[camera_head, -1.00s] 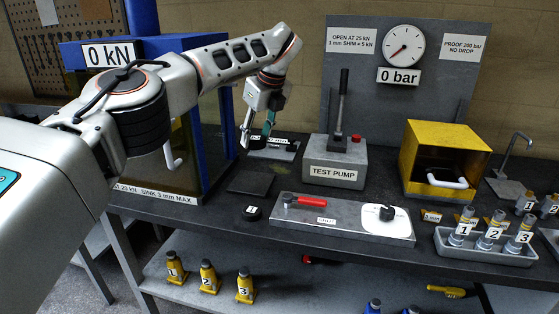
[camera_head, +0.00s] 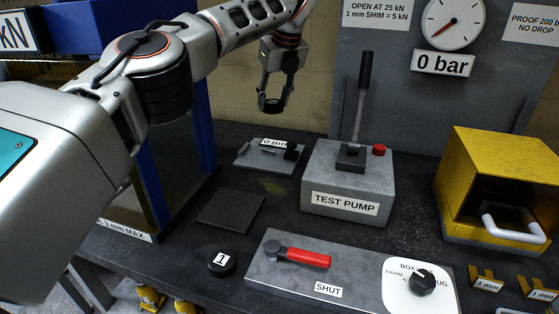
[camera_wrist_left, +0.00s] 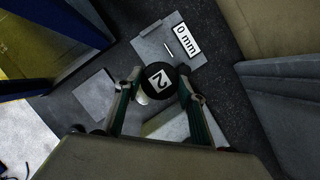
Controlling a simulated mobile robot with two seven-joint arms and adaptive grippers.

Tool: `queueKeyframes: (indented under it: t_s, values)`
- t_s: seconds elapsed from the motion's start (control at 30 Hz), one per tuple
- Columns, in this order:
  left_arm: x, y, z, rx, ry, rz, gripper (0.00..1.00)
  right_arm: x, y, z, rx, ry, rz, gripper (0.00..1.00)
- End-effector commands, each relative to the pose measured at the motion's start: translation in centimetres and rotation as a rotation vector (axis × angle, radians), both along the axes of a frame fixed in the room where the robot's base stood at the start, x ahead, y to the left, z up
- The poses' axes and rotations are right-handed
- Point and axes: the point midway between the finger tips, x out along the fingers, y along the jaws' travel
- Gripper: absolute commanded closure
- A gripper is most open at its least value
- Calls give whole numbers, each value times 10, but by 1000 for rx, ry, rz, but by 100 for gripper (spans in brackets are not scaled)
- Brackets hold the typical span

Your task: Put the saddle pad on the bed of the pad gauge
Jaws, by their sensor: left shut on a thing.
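My left gripper (camera_head: 272,100) points down, shut on a round black saddle pad (camera_wrist_left: 158,70) marked 2. The wrist view shows the pad's numbered face between the two teal-lined fingers (camera_wrist_left: 160,90). In the head view the gripper and pad hang in the air, behind and above the pad gauge. The pad gauge (camera_head: 252,161) is a small grey plate with a "0 mm" label and a dark block at its right. It also shows in the wrist view (camera_wrist_left: 152,49), beyond the pad. My right gripper is not in view.
A second black pad (camera_head: 222,263) marked 1 lies on the bench, in front of a dark square mat (camera_head: 231,209). The grey test pump (camera_head: 347,180) with its upright lever stands right of the gauge. A blue press frame (camera_head: 166,180) stands left. A valve plate (camera_head: 350,289) lies in front.

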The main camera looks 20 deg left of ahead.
Motion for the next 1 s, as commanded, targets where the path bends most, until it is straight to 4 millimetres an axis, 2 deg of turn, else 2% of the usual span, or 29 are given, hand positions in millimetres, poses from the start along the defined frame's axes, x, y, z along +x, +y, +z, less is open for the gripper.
queueKeyframes:
  t_s: [0.17, 0.4, 0.7, 0.8, 1.0]
  values:
    - [0, 1, -14, 0, 4, 0, 86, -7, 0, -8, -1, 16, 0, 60]
    - [-1, 0, -69, -1, 6, -3, 86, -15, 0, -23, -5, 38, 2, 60]
    - [-1, 0, -136, 0, 4, 0, 86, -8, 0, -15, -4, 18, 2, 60]
    - [-1, 0, -150, -1, 2, -1, 86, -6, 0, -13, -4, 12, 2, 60]
    - [0, 0, -161, -1, 1, 0, 86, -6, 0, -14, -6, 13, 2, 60]
